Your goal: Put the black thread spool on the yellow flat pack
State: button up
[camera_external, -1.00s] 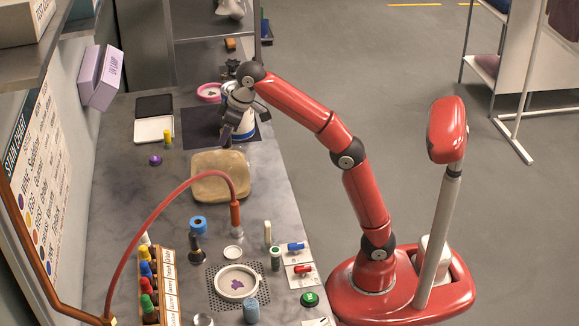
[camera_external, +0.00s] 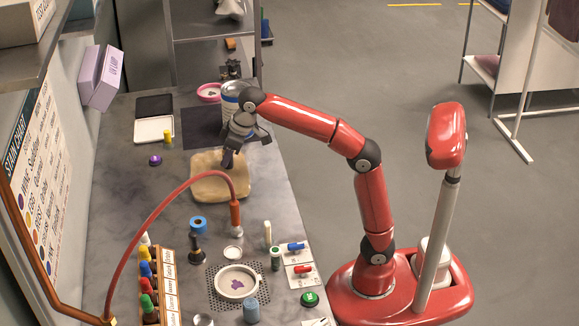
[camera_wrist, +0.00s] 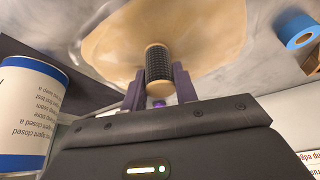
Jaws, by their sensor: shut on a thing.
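The black thread spool (camera_wrist: 158,70), with tan ends, is held between the two fingers of my gripper (camera_wrist: 158,88) in the wrist view. In the outside view my gripper (camera_external: 229,158) points down over the far part of the yellow flat pack (camera_external: 220,187), a tan-yellow rounded square lying on the counter. The pack (camera_wrist: 205,30) also shows behind the spool in the wrist view. The spool is hard to make out in the outside view, and I cannot tell whether it touches the pack.
A blue-and-white labelled can (camera_wrist: 30,110) stands close to my gripper, by a dark mat (camera_external: 202,127). A red arched hose (camera_external: 165,200) rises just in front of the pack. A blue tape roll (camera_external: 198,224) and a purple object (camera_external: 155,160) are nearby.

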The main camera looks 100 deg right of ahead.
jog(key=o, duration=1)
jog(key=shift+f, duration=0.15)
jog(key=shift+c, duration=0.2)
jog(key=shift+s+r, duration=0.15)
jog(key=shift+r, duration=0.45)
jog(key=p+v, duration=0.2)
jog(key=v, duration=0.9)
